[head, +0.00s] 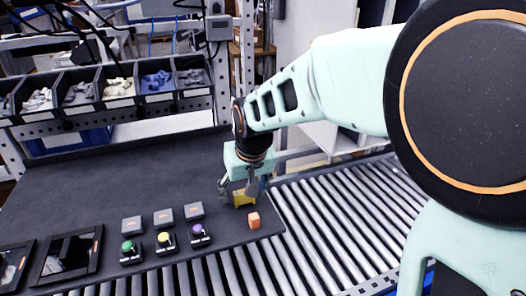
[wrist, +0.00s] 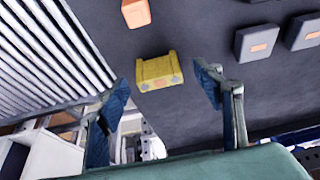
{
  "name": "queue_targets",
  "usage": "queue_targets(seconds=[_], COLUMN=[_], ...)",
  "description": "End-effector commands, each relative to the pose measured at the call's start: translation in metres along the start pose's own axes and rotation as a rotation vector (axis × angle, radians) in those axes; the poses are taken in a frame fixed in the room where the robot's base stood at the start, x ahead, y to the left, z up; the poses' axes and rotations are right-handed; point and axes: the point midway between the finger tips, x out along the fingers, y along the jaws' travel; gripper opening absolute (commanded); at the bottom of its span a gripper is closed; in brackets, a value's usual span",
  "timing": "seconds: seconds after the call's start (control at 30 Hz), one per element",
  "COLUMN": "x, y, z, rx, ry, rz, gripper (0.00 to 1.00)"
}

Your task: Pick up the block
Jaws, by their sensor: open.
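An orange block (head: 254,220) sits on the dark mat near its right front edge; it also shows at the top of the wrist view (wrist: 136,13). A yellow block with a notched shape (head: 243,198) sits on the mat just behind it, close to my gripper; in the wrist view the yellow block (wrist: 159,71) lies ahead of and between the fingers. My gripper (head: 240,188) is open and empty, pointing down beside the yellow block. In the wrist view its two fingers (wrist: 165,95) are spread wide apart. I cannot tell which block the task means.
Grey boxes (head: 164,217) and green, yellow and purple buttons (head: 166,243) stand left on the mat (head: 90,185). A roller conveyor (head: 345,215) runs along the right and front. Part bins (head: 120,90) line the back. The mat's left middle is clear.

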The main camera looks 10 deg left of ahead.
Motion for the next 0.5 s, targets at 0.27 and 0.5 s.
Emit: queue_targets(seconds=[0.27, 0.5], x=[0.027, 0.027], y=[0.001, 0.001], z=[0.0, -0.001], rx=[0.0, 0.0], ry=[-0.001, 0.0], rz=[0.0, 0.0], gripper=[0.61, 0.59])
